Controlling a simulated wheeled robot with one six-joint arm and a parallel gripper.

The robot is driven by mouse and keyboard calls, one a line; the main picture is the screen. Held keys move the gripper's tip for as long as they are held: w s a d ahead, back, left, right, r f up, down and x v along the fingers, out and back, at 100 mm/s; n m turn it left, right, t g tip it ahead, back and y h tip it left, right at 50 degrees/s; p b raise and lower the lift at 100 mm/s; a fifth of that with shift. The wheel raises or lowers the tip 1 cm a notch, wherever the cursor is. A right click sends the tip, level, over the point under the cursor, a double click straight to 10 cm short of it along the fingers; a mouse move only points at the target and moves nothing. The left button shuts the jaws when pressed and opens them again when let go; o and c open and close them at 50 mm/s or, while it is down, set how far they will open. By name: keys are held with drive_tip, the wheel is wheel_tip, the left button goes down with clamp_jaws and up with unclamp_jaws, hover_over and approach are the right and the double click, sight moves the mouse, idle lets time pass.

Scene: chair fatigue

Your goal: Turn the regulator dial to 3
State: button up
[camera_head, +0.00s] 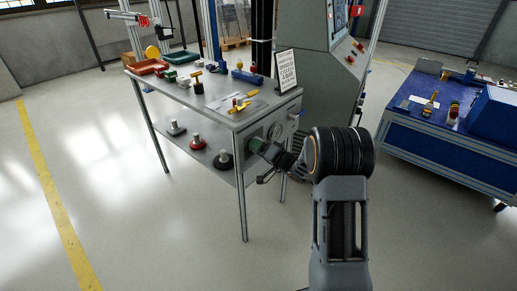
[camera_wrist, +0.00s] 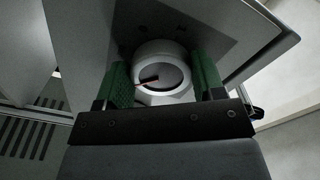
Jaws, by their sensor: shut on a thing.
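The regulator dial (camera_wrist: 160,50) is a round, pale knob with a grey face and a dark pointer, on a grey panel in the wrist view. The pointer lies towards the left of the face. I cannot read any numbers around it. My gripper (camera_wrist: 163,80) has green finger pads, one on each side of the dial, and is shut on it. In the head view my gripper (camera_head: 257,147) is at the panel on the end of the workbench, and it hides the dial there.
The workbench (camera_head: 270,103) carries tools, trays and a sign (camera_head: 286,70) on top, with several weights on its lower shelf. A round gauge (camera_head: 276,131) is on the panel beside my gripper. A blue bench (camera_head: 440,140) stands at right. The floor at left is clear.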

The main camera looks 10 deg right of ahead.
drive_tip(key=shift+n, duration=0.3)
drive_tip(key=shift+w+d+n+b, duration=0.15)
drive_tip(key=shift+n+b, duration=3.1)
drive_tip(key=shift+n, duration=3.3)
drive_tip(key=shift+w+d+n+b, duration=0.1)
drive_tip(key=shift+n+b, duration=3.15)
drive_tip(key=shift+n, duration=3.3)
drive_tip(key=o, duration=0.7)
drive_tip(key=shift+a, duration=0.1)
drive_tip(key=shift+o, duration=1.1)
drive_tip(key=shift+d+r, duration=0.1)
drive_tip(key=shift+d, duration=0.1)
